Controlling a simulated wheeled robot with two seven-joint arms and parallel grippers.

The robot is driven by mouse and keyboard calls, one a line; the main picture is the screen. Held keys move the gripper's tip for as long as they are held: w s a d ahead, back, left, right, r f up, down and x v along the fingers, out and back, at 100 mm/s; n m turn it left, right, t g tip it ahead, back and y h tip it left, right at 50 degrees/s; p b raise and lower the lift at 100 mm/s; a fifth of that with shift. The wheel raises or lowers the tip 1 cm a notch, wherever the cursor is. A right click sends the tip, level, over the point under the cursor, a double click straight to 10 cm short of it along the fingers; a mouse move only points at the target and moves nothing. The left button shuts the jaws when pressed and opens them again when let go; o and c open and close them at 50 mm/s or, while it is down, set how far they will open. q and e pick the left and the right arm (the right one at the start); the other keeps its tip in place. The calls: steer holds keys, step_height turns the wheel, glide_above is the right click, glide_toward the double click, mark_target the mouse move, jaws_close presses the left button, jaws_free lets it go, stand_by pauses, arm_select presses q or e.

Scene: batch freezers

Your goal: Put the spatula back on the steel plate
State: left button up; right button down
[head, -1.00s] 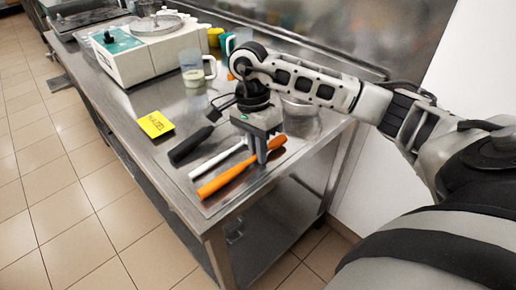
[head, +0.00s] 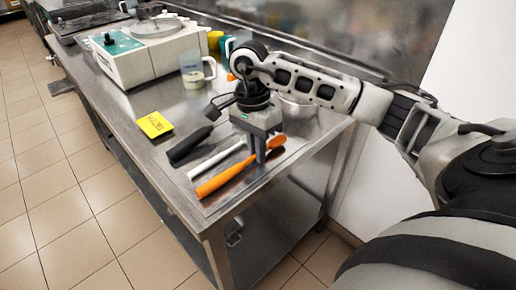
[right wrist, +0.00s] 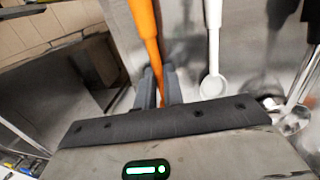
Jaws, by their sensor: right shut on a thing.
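The orange spatula (head: 222,180) lies slantwise near the front corner of the steel counter, its handle toward the lower left and its orange head at the upper right. My right gripper (head: 261,158) is over it, pointing down, shut on its neck near the head. In the right wrist view the orange handle (right wrist: 145,28) runs up from between the fingers (right wrist: 158,88); the head is hidden. The steel plate (head: 207,208) shows as a thin-edged sheet under the utensils. I cannot tell whether the spatula touches it. My left gripper is not in view.
A white spoon (head: 212,160) and a black-handled tool (head: 190,146) lie beside the spatula. A yellow note (head: 154,125), a clear jug (head: 196,74), a steel bowl (head: 297,106) and a white machine (head: 150,55) stand farther back. The counter's front edge is close by.

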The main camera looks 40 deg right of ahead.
steer(key=c, duration=1.5)
jaws_free()
steer(key=shift+s+a+f, duration=0.1)
steer(key=shift+s+f, duration=0.05)
steer(key=shift+f, duration=0.35)
steer(key=shift+s+a+f, duration=0.1)
steer(key=shift+s+f, duration=0.05)
steer(key=shift+f, duration=0.3)
steer(key=shift+c, duration=0.2)
steer(key=shift+o, duration=0.5)
step_height(320, 180, up, 10)
steer(key=w+p, duration=0.2)
steer(key=p, duration=0.3)
steer(key=shift+d+p, duration=0.35)
steer(key=shift+p, duration=0.05)
steer(key=shift+f, duration=0.1)
